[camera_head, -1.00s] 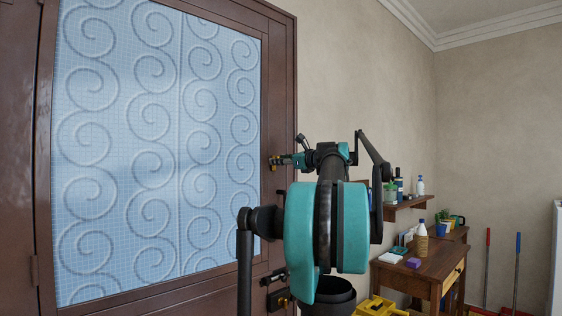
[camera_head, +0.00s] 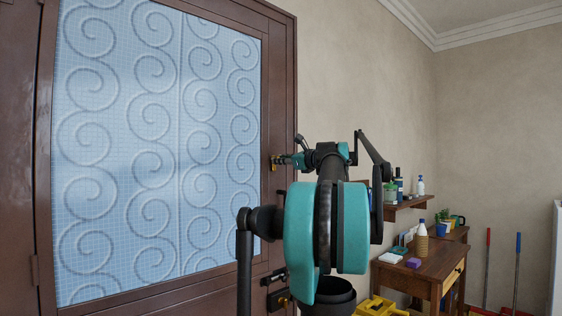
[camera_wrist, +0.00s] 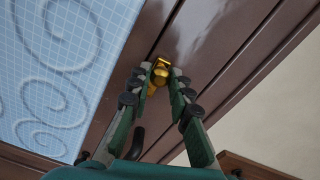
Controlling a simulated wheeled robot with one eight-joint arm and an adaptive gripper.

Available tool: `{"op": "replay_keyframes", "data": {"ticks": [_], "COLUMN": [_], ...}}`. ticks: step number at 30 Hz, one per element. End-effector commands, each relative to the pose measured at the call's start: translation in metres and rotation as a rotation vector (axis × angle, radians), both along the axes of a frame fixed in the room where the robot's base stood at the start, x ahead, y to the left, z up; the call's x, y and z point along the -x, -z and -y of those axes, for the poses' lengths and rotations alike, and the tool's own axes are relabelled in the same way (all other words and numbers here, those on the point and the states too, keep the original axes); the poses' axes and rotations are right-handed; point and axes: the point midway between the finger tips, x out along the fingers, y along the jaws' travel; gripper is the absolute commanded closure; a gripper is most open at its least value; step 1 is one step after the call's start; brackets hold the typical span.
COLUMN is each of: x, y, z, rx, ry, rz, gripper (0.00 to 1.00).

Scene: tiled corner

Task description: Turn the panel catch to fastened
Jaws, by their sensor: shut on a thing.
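The panel catch is a small brass-coloured piece (camera_wrist: 160,72) on the brown frame of the panel, seen in the wrist view. My gripper (camera_wrist: 161,78) has its two fingers on either side of the catch and is shut on it. In the head view my gripper (camera_head: 278,161) is small and reaches the right edge of the brown-framed panel (camera_head: 280,60); its fingertips hide most of the catch there. The panel has a pale blue face (camera_head: 150,140) with raised spirals. Which way the catch is turned is hard to tell.
Below my gripper, dark latch hardware (camera_head: 277,298) sits on the panel frame. To the right are a wall shelf (camera_head: 408,205) with bottles, a wooden table (camera_head: 425,272) with several items and a yellow object (camera_head: 380,306) on the floor. Plain wall lies behind my arm.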

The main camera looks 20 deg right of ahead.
Motion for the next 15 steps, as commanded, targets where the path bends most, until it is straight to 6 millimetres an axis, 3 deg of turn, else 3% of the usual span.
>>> {"op": "replay_keyframes", "data": {"ticks": [15], "x": [0.005], "y": [0.004], "z": [-0.014], "rx": [0.394], "ry": [0.0], "rz": [0.142], "gripper": [1.0]}}
